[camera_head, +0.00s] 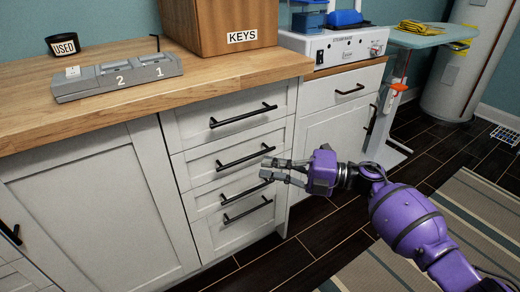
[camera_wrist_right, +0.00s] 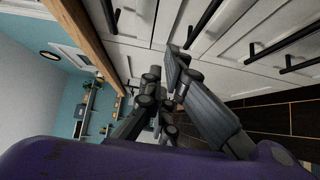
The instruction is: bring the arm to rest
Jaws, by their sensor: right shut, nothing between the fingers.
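My right arm (camera_head: 408,218) is purple and reaches in from the lower right in the head view. Its right gripper (camera_head: 268,170) is in front of the white drawers, near their black handles. The grey fingers are shut and hold nothing. In the right wrist view the gripper (camera_wrist_right: 165,88) points along the cabinet fronts. I cannot tell whether the fingers touch a drawer front or handle. My left gripper is not in view.
A wooden counter (camera_head: 210,88) carries a grey tray (camera_head: 118,78) marked 2 and 1, a black USED cup (camera_head: 63,45) and a wooden KEYS box (camera_head: 222,22). White drawers (camera_head: 235,125) are closed. A striped rug (camera_head: 455,225) lies on open floor at right.

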